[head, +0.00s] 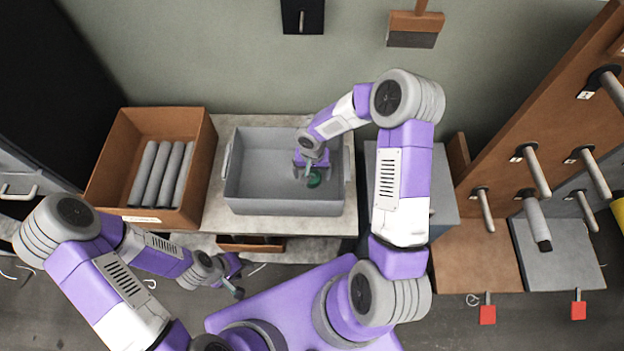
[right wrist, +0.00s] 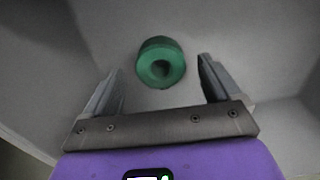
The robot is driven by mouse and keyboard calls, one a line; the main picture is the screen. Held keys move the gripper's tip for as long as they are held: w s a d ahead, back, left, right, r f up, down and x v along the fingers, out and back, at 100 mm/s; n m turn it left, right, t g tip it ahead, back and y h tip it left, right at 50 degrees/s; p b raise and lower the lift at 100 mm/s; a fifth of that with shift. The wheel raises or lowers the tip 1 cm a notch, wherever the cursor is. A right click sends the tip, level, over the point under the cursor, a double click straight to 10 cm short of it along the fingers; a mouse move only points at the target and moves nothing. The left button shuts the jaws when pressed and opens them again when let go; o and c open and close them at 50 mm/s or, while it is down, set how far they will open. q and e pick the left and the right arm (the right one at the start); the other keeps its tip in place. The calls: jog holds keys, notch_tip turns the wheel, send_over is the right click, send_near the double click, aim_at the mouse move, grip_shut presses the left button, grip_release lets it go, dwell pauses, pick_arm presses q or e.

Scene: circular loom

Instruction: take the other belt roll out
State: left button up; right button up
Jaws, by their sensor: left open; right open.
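A green belt roll (head: 314,178) lies in the grey bin (head: 232,190), right of the bin's middle. It also shows in the right wrist view (right wrist: 161,63), with its round hole facing the camera. My right gripper (head: 307,172) reaches down into the bin close beside the roll. In the right wrist view my right gripper (right wrist: 160,85) is open, with the roll a little beyond and between the fingertips, and it holds nothing. My left gripper (head: 236,286) is open and empty, low in front of the table. No second belt roll shows in the bin.
A brown box (head: 197,185) with several grey cylinders (head: 160,172) stands left of the bin. A grey box (head: 446,196) stands to the right. A brown pegboard (head: 555,110) with several pegs rises at the far right. Bin walls surround my right gripper.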

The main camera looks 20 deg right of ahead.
notch_tip(320, 180, down, 3)
jog(key=shift+r+b, duration=0.1)
jog(key=shift+b, duration=0.2)
jog(key=c, duration=1.1)
